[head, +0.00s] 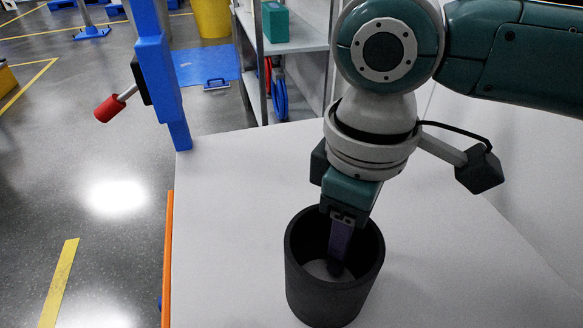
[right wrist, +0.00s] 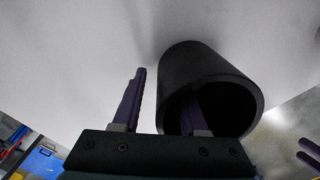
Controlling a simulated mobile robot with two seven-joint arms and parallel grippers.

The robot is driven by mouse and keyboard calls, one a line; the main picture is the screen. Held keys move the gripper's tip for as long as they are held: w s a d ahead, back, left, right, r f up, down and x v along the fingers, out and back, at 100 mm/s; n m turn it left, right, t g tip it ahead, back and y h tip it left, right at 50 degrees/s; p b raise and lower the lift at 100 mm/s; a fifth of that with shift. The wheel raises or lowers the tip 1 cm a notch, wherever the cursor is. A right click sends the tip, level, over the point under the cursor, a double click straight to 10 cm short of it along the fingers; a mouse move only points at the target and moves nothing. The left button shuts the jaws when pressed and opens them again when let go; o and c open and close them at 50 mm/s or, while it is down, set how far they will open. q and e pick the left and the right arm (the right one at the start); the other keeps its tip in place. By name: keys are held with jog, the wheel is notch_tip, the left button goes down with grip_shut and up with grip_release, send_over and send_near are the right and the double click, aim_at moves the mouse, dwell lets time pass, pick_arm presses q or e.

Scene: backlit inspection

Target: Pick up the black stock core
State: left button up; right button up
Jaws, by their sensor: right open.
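The black stock core (head: 333,285) is a hollow dark cylinder standing upright on the white table. It also shows in the right wrist view (right wrist: 190,65), with its open end toward the camera. My right gripper (head: 337,262) is open and lowered over the core's rim. In the right wrist view my right gripper (right wrist: 165,100) has one purple finger outside the core and the other inside its opening, with the wall between them. A gap shows between the outer finger and the core. In the head view only one finger shows, reaching into the opening.
The white table (head: 240,230) is bare around the core. An orange strip (head: 167,250) runs along its left edge. A blue post (head: 160,75) stands at the table's far left corner. A shelf (head: 295,35) with a green box (head: 275,22) stands behind.

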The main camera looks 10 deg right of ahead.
jog(key=shift+f, duration=0.2)
jog(key=shift+c, duration=0.2)
grip_shut()
dwell(1.1)
